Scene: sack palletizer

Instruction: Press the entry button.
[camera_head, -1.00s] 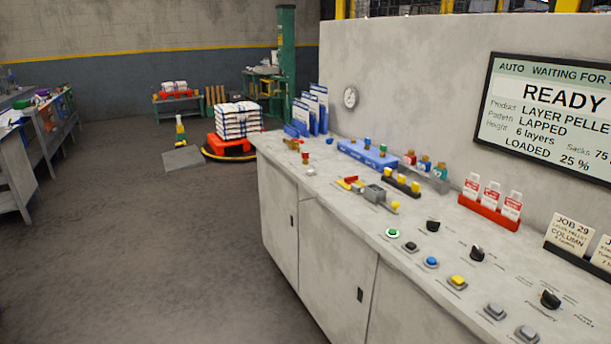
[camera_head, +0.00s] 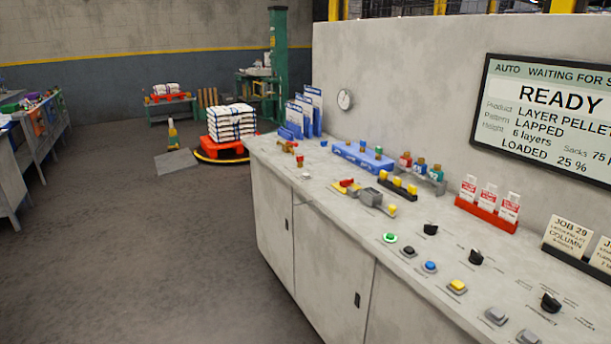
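Several push buttons sit on the sloping top of the grey console (camera_head: 330,215) at the right. They include a green button (camera_head: 390,238), a black button (camera_head: 409,251), a blue button (camera_head: 430,267), a yellow button (camera_head: 457,286) and two grey buttons, one here (camera_head: 496,316) and one nearer the front edge (camera_head: 528,337). Their labels are too small to read, so I cannot tell which is the entry button. Black rotary knobs (camera_head: 476,257) stand behind them. Neither of my grippers is in view.
A screen (camera_head: 550,120) reads READY. A red card holder (camera_head: 487,213), blue tray (camera_head: 363,157) and small parts stand on the console. Stacked sacks (camera_head: 231,122) sit on a red-orange base at the back. A bench (camera_head: 40,140) lines the left. The floor (camera_head: 150,250) between is clear.

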